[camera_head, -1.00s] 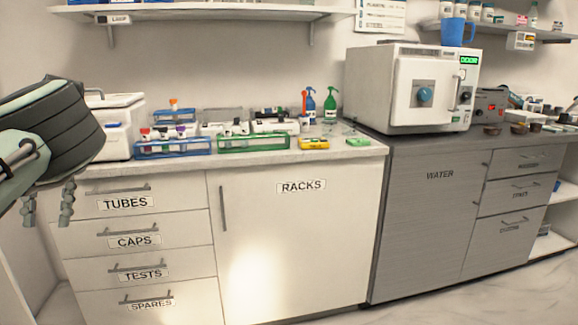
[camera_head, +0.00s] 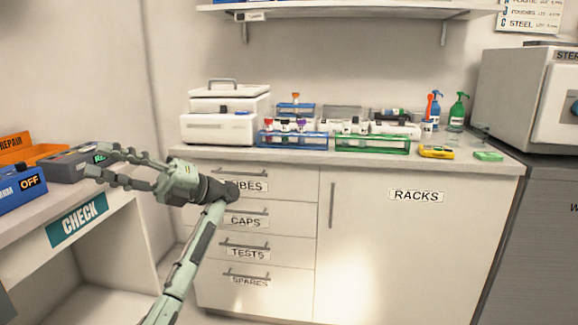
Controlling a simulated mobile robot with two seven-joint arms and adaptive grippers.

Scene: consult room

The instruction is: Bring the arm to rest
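My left arm (camera_head: 185,262) rises from the bottom of the head view, greenish with dark joints. Its gripper (camera_head: 96,162) points left, with two jointed fingers spread apart and nothing between them. In the picture it overlaps the gap between the side desk and the drawer cabinet, and its fingertips overlap a grey device (camera_head: 72,164) on the desk. I cannot tell whether they touch it. The wrist hides part of the TUBES drawer label. My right gripper is not in view.
The counter (camera_head: 470,165) bears a white lidded box (camera_head: 215,128), a blue rack (camera_head: 290,145) and a green rack (camera_head: 372,146). A steriliser (camera_head: 515,95) stands right.

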